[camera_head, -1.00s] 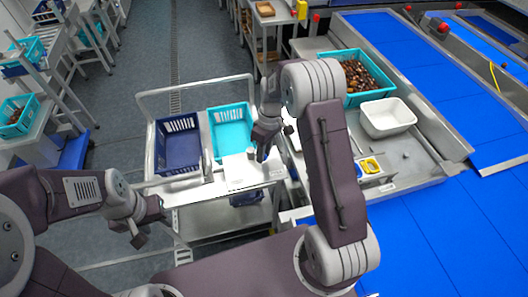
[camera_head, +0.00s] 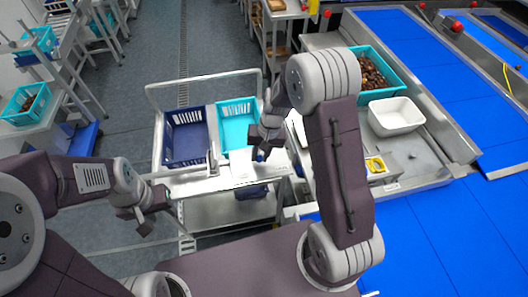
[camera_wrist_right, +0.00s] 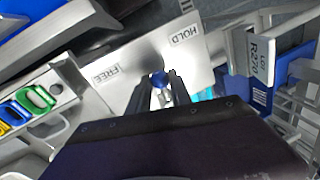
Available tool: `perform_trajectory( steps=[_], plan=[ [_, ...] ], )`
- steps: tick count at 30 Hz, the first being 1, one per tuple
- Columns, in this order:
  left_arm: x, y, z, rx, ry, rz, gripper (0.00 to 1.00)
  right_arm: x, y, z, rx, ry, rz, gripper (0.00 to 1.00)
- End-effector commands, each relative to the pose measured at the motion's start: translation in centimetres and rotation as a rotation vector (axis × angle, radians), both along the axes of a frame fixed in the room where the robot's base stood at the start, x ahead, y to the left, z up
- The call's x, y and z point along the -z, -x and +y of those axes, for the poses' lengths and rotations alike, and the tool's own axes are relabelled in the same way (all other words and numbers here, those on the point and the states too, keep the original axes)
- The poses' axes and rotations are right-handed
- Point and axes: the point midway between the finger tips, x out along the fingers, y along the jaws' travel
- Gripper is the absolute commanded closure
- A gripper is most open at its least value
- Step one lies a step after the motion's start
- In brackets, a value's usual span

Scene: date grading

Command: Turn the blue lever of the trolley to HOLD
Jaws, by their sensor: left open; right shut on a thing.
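The blue lever's round knob (camera_wrist_right: 159,78) shows in the right wrist view, between the fingers of my right gripper (camera_wrist_right: 160,88), which is shut on it. The knob stands over a pale plate (camera_wrist_right: 145,50) with a FREE label (camera_wrist_right: 106,75) to its left and a HOLD label (camera_wrist_right: 184,37) to its upper right. The lever's arm is mostly hidden. In the head view, my right gripper (camera_head: 262,152) is at the right end of the trolley's (camera_head: 207,78) near side and covers the lever. My left gripper (camera_head: 142,224) is open and empty, left of the trolley's near corner.
The trolley carries a dark blue crate (camera_head: 168,152) and a turquoise crate (camera_head: 222,140). To the right, a metal bench holds a turquoise crate of dates (camera_head: 366,98) and a white tub (camera_head: 396,118). Grey floor (camera_head: 120,115) is clear left of the trolley.

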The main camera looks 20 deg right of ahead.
Motion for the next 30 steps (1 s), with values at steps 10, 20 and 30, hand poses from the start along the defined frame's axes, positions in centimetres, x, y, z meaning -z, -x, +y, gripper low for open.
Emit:
perform_trajectory(
  steps=[10,20,30],
  plan=[
    [-2.7,0.0,0.0,0.000,0.000,0.000,0.57,-0.6,-0.5,1.7,0.323,0.000,-0.003,1.00],
    [-6.4,0.0,0.0,0.000,0.000,0.000,0.57,-0.7,-1.2,2.8,0.592,0.000,-0.002,1.00],
    [-9.0,0.0,0.0,0.000,0.000,0.000,0.57,-0.5,-1.9,3.4,0.757,-0.002,-0.004,1.00]
  ],
)
